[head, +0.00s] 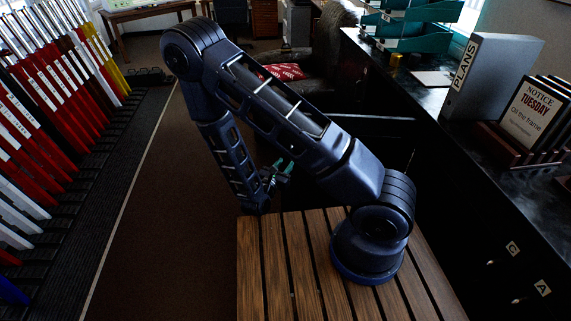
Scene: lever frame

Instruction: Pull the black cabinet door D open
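The black cabinet (465,205) runs along the right side under a dark counter. Its near front carries a label C (512,248) and a label A (542,288), each with a small round knob beside it. I cannot make out a label D, so door D is not identified; my arm hides part of the cabinet's far end. My gripper (277,172) is small in the view, left of the cabinet and apart from the labelled fronts. It is partly hidden by my arm, and its finger opening cannot be made out.
On the counter stand a grey PLANS binder (490,75), a NOTICE sign (533,115) in a wooden rack and teal trays (415,25). A dark chair with a red cushion (284,72) is behind my arm.

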